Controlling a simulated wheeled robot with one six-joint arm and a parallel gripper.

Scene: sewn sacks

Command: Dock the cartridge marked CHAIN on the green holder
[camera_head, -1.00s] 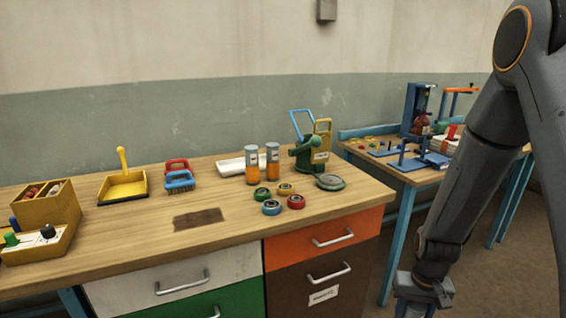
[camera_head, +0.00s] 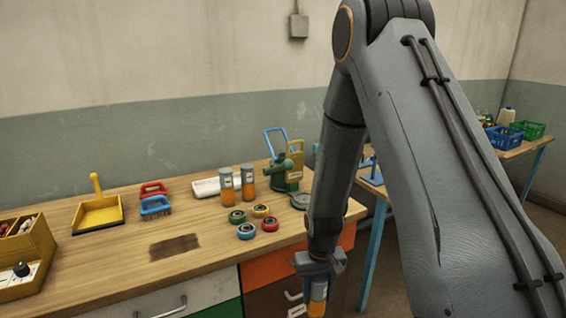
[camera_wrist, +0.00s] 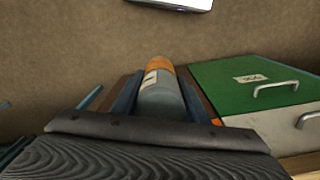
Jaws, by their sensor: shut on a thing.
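My gripper (camera_head: 319,268) is shut on an orange and grey cartridge (camera_head: 317,296), in front of the workbench. In the wrist view the cartridge (camera_wrist: 160,98) lies between the fingers, with an orange end and a pale label whose marking I cannot read. Two similar cartridges (camera_head: 227,187) (camera_head: 248,184) stand upright on the bench. Near them lie several small round pieces: green (camera_head: 237,216), yellow (camera_head: 260,211), red (camera_head: 270,224) and blue (camera_head: 246,231). I cannot tell which green thing is the holder.
Drawers (camera_head: 268,267) face my gripper. Another table with crates (camera_head: 503,137) stands at right.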

